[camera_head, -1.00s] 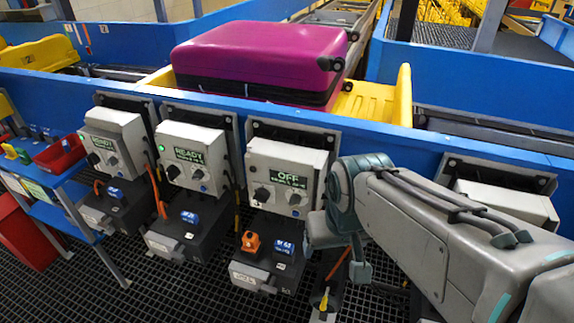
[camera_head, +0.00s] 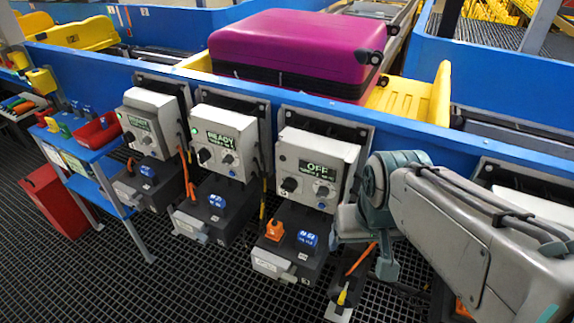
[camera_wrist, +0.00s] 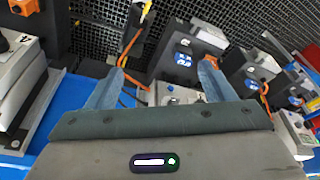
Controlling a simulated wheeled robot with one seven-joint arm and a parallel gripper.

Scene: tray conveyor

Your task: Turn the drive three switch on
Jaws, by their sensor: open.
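My gripper's fingers in the wrist view (camera_wrist: 158,85) are open and apart, with nothing clearly held. A control box face (camera_wrist: 172,93) shows partly between them. In the head view my arm stands right of the OFF box; the fingertips are mostly hidden.
Two more control boxes stand to the left, one with a green READY display (camera_head: 222,140). A blue side table (camera_head: 85,150) with a red tray is farther left, above a red bin (camera_head: 55,203). A magenta suitcase (camera_head: 295,45) lies on a yellow tray (camera_head: 415,100) behind the blue wall.

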